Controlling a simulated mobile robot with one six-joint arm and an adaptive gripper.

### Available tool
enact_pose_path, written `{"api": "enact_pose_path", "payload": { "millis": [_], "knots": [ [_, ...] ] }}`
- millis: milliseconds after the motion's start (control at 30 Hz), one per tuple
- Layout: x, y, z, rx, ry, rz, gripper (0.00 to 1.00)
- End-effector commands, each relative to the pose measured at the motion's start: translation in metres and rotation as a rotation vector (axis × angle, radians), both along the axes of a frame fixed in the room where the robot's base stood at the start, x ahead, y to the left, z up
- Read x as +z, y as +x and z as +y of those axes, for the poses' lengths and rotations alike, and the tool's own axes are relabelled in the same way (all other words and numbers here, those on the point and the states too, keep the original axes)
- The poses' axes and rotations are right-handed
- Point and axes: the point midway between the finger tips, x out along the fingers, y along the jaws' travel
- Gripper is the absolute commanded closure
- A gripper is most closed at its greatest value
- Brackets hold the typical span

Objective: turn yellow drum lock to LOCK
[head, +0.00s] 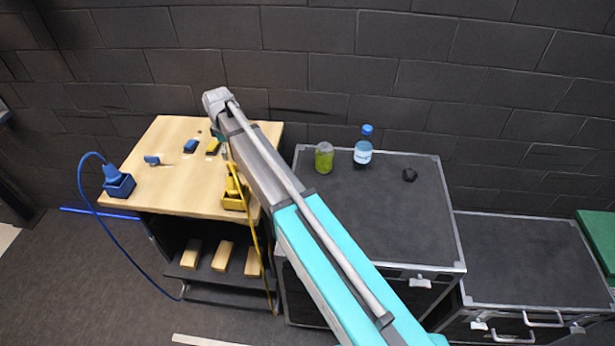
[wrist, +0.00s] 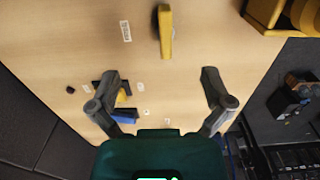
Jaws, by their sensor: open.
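A yellow plug housing (head: 235,192) sits at the table's right front, a blue one (head: 118,185) at left. A blue switch (head: 190,146) and a yellow switch (head: 213,146) lie at the back.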

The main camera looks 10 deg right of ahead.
Motion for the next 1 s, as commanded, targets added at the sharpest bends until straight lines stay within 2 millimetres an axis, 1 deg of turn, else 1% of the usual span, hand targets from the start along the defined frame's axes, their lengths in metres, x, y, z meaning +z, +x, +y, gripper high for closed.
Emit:
{"api": "enact_pose_path", "payload": {
  "millis": [33, 933, 967, 1000],
  "knots": [
    [0.009, 0.0, 0.0, 0.0, 0.0, 0.0, 0.0],
    [0.084, 0.0, 0.0, 0.0, 0.0, 0.0, 0.0],
    [0.077, -0.006, -0.006, -0.018, 0.0, 0.0, 0.0],
    [0.074, -0.01, -0.011, -0.039, 0.0, 0.0, 0.0]
  ]
}}
